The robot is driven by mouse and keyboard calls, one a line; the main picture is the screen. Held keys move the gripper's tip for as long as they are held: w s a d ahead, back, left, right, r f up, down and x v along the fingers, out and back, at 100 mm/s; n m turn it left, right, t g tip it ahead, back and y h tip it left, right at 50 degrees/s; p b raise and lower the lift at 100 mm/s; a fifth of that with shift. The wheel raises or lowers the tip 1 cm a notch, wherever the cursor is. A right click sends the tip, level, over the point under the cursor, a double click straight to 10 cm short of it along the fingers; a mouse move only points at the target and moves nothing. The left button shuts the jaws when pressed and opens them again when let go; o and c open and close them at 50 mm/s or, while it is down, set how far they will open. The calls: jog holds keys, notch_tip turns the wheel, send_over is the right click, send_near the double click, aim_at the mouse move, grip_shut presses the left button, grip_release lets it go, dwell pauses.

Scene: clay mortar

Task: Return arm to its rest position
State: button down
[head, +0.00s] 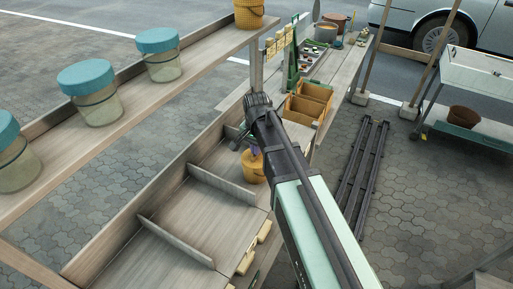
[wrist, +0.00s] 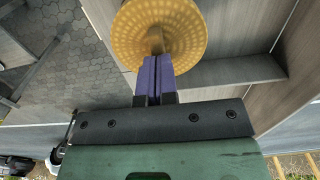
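My gripper (wrist: 153,60) has two purple fingers, close together with only a thin dark line between them. It points down in the head view (head: 255,150), just above a yellow dimpled pot (head: 253,168) in a compartment of the lower wooden shelf. In the wrist view the round yellow top (wrist: 160,22) of this pot lies straight beyond the fingertips. A tan knob-like part (wrist: 155,42) stands at its middle, right at the tips. The tips hide part of it, so I cannot tell whether they touch it. My arm reaches across the shelf edge.
Jars with teal lids (head: 88,90) and another yellow pot (head: 249,13) stand on the upper shelf (head: 120,120). Thin dividers (head: 222,187) split the lower shelf. Wooden boxes (head: 308,103) lie beyond the gripper. Dark rails (head: 363,175) lie on the paving at right.

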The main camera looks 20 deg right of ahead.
jog(key=shift+r, duration=0.1)
notch_tip(320, 180, up, 7)
jog(key=p, duration=0.7)
dwell(0.5)
jog(key=shift+n, duration=0.5)
jog(key=s+f+n+b, duration=0.4)
jog(key=s, duration=0.3)
jog(key=s+f+n+b, duration=0.3)
jog(key=s+f, duration=0.1)
jog(key=s, duration=0.3)
jog(key=shift+s+a+n+b, duration=0.15)
jog(key=shift+s+n+b, duration=0.2)
jog(key=shift+s+n, duration=0.05)
jog(key=c, duration=1.8)
grip_release()
